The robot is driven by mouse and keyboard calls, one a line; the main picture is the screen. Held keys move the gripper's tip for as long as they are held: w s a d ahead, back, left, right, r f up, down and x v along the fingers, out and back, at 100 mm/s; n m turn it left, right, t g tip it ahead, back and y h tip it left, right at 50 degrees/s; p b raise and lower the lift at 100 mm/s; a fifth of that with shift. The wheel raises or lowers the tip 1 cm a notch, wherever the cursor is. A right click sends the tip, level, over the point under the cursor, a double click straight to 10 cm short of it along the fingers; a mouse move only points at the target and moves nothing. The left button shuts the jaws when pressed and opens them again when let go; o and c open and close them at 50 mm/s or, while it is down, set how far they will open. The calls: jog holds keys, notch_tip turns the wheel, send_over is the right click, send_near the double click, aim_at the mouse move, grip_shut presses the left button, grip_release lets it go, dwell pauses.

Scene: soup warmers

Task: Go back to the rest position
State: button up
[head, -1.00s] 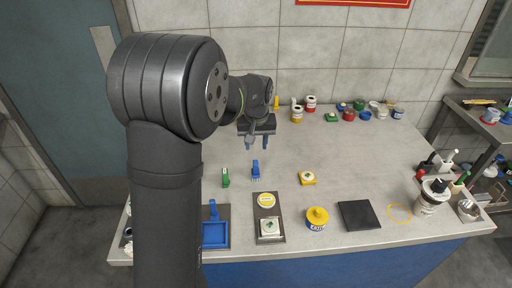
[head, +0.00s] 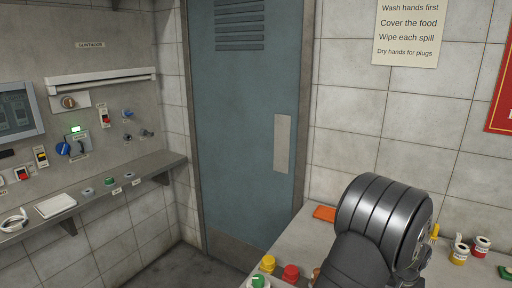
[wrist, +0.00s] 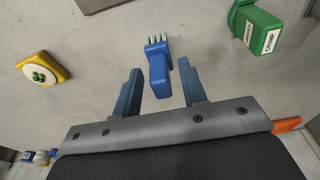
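My gripper (wrist: 160,68) shows in the wrist view, its two blue-grey fingers spread apart with nothing held. A blue plug-like piece (wrist: 159,70) with white prongs is seen between and past the fingertips, apart from both fingers. It appears to lie on the table below. In the head view now, only a large rounded joint of my arm shows at the lower right; my gripper is out of that view.
In the wrist view, a green labelled block (wrist: 256,28) is at upper right and a yellow piece with green dots (wrist: 42,69) at left. In the head view, an orange slab (head: 324,213), red-topped jar (head: 290,273) and yellow-topped jar (head: 267,263) are near my arm. A wall shelf (head: 95,195) is left.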

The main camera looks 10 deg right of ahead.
jog(key=shift+r, duration=1.85)
